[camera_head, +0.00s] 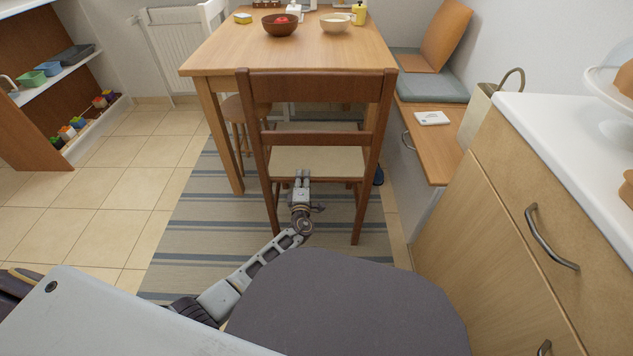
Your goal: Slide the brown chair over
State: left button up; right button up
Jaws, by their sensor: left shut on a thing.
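The brown chair (316,138) stands upright on the striped rug, its back toward me, at the near end of the wooden table (225,62). Its pale seat (330,161) shows below the backrest rails. My left gripper (303,174) reaches in from the lower left and is shut on the chair at its near seat edge. The fingertips are small here, and the exact part between them is hard to make out. My right gripper is not in view.
A striped rug (190,237) lies under the chair and table. A stool (235,112) stands left of the chair. A bench (440,142) and a drawer cabinet (500,205) close off the right. Tiled floor at left is clear. A grey rounded surface fills the bottom middle.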

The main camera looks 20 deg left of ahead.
pick_arm(q)
grip_shut()
jog(key=shift+f, duration=0.2)
dwell(0.8)
